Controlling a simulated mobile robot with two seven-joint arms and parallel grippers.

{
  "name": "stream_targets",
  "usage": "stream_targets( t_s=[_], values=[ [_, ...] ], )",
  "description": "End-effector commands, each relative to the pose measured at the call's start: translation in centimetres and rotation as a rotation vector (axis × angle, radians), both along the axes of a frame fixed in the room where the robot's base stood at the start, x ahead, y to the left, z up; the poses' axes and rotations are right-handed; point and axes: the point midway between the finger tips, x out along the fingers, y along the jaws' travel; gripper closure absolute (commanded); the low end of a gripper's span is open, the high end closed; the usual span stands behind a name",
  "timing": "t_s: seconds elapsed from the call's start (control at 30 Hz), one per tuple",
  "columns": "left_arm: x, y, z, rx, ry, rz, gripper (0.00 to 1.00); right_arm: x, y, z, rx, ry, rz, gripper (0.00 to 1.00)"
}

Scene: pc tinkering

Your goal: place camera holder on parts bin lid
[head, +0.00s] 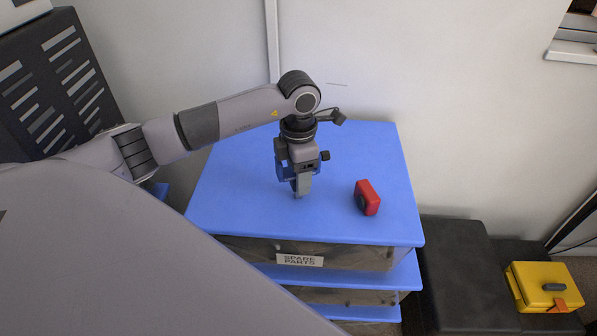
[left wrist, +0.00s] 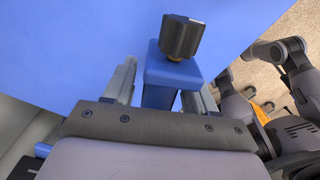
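The camera holder is a blue piece with a dark ribbed knob; in the left wrist view the holder (left wrist: 160,88) stands between the fingers, with its knob on top. In the head view the holder (head: 284,172) is largely hidden by my left gripper (head: 299,190), and its knob sticks out to the right. My left gripper points down over the blue parts bin lid (head: 235,205) and appears shut on the holder. It is low over the lid; whether the holder touches it I cannot tell.
A red box-shaped object (head: 367,198) with a dark round face sits on the lid, right of my left gripper. A yellow case (head: 543,287) lies at the lower right.

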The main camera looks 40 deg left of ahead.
Motion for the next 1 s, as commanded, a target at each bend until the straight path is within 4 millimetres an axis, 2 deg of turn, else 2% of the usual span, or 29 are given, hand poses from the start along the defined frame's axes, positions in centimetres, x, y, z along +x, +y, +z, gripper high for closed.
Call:
stream_targets(
  t_s=[0.27,0.43,0.57,0.8,1.0],
  values=[
    [0.0,0.0,0.0,0.001,0.001,0.001,0.36,0.0,0.0,0.0,0.0,0.0,0.0,0.57],
    [0.1,0.0,0.9,0.0,-0.003,0.0,0.36,0.0,0.0,0.3,0.0,0.0,0.0,0.57],
    [0.1,0.1,3.2,0.001,-0.006,0.001,0.36,0.0,0.0,0.1,0.0,0.0,0.0,0.57],
    [0.1,0.0,8.5,0.0,-0.005,0.001,0.36,0.0,0.0,-0.2,0.0,0.0,0.0,0.57],
    [0.1,0.0,11.5,0.0,-0.002,0.001,0.36,0.0,0.0,-0.4,0.0,0.001,0.0,0.57]
  ],
)
